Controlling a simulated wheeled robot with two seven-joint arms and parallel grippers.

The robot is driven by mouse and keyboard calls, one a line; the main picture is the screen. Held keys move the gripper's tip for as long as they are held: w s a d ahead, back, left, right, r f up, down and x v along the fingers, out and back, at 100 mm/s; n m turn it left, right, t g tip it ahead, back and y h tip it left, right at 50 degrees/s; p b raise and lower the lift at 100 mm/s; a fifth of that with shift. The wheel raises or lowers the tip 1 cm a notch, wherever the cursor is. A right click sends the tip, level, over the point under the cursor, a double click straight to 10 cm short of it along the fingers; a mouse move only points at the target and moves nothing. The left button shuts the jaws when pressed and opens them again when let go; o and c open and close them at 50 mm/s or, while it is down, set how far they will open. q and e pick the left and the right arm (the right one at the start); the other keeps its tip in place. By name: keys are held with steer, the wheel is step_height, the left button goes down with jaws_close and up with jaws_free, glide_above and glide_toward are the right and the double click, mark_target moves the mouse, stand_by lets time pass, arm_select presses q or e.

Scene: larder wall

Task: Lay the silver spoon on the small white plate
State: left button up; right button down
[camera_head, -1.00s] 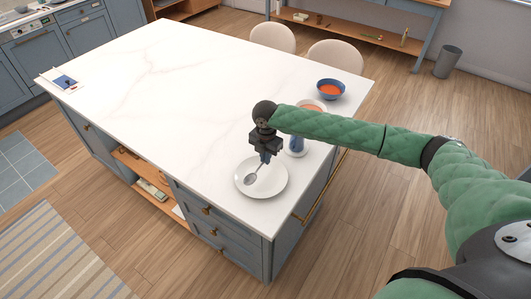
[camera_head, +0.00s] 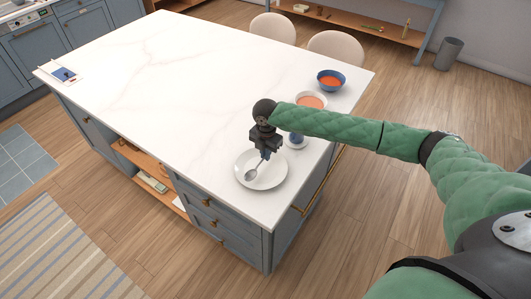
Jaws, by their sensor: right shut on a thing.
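The silver spoon (camera_head: 251,174) is in my right gripper (camera_head: 264,154), its bowl end pointing down and to the left over the white plate (camera_head: 270,180). My right gripper is shut on the spoon's handle, above the back part of the plate. I cannot tell whether the spoon's bowl touches the plate. The plate lies flat on the white island top near its front right corner. My left gripper is not in view.
Just behind the gripper stand a small dish with a blue thing (camera_head: 296,140), a bowl of orange food (camera_head: 312,101) and a blue bowl of orange food (camera_head: 330,80). A card (camera_head: 64,75) lies at the far left. The middle of the marble top (camera_head: 170,80) is clear.

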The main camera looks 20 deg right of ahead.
steer(key=shift+f, duration=0.85)
steer(key=c, duration=1.5)
jaws_free()
steer(key=shift+o, duration=0.2)
